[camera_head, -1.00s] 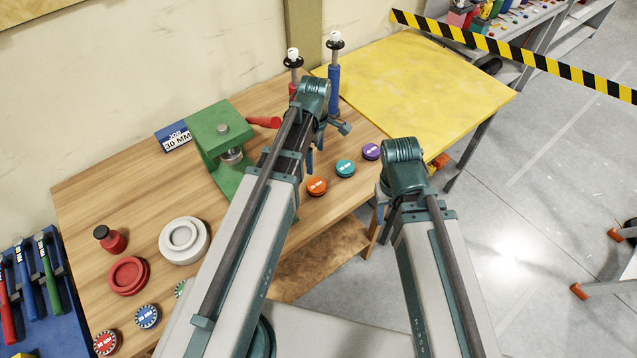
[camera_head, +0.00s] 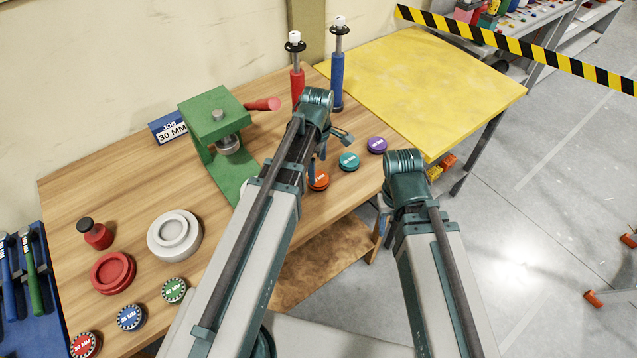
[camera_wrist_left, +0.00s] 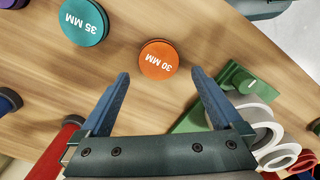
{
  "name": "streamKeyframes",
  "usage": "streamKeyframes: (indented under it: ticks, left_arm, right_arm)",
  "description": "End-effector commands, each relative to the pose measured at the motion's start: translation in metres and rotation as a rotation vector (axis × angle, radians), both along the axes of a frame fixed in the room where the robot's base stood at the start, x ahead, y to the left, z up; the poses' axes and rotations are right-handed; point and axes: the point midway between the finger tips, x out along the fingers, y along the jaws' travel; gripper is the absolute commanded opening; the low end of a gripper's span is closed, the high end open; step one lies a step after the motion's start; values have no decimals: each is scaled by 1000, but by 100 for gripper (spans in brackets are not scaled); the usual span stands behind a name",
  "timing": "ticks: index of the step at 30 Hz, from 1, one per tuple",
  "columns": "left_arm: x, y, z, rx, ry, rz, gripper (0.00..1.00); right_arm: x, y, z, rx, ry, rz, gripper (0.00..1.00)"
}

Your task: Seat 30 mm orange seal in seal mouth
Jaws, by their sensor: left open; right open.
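The orange 30 MM seal (camera_head: 318,181) lies flat on the wooden bench, partly hidden by my left gripper in the head view. In the left wrist view, the seal (camera_wrist_left: 158,59) sits just ahead of and between the fingertips, apart from them. My left gripper (camera_wrist_left: 160,77) is open and empty. My right gripper (camera_head: 384,215) is beyond the bench's front edge, mostly hidden behind its own wrist; nothing shows in it. A white stepped ring (camera_head: 175,235) and a red ring (camera_head: 112,272) lie at left. I cannot tell which part is the seal mouth.
Teal (camera_head: 349,162) and purple (camera_head: 377,145) seals lie right of the orange one. Red (camera_head: 297,85) and blue (camera_head: 337,80) upright tools stand at the back. Bare wood lies left of the press.

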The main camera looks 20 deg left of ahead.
Motion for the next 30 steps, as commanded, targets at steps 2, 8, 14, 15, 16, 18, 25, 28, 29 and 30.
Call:
streamKeyframes:
  ticks: [2, 8, 14, 15, 16, 18, 25, 28, 29, 30]
  left_arm:
    - [0, 0, -7, 0, 0, 0, 100]
    - [2, 1, -32, 0, 0, 0, 100]
    - [2, 1, -51, 0, 0, 0, 100]
    - [2, 1, -52, 0, 0, 0, 100]
    - [2, 1, -52, 0, 0, 0, 100]
    - [2, 1, -51, 0, 0, 0, 100]
    - [2, 1, -50, 0, 0, 0, 82]
    - [2, 1, -50, 0, 0, 0, 64]
    - [2, 1, -50, 0, 0, 0, 59]
    - [2, 1, -50, 0, 0, 0, 51]
  right_arm:
    - [0, 0, -7, 0, 0, 0, 50]
    - [0, 0, -32, 0, 0, -1, 50]
    - [0, 0, -52, 0, 0, -1, 50]
    - [0, 0, -52, 0, 0, -1, 50]
    - [0, 0, -52, 0, 0, -1, 50]
    - [0, 0, -51, 0, 0, -1, 50]
    - [0, 0, -50, 0, 0, -1, 50]
    - [0, 0, -50, 0, 0, -1, 50]
    - [0, 0, -50, 0, 0, -1, 50]
    - [0, 0, -50, 0, 0, -1, 50]
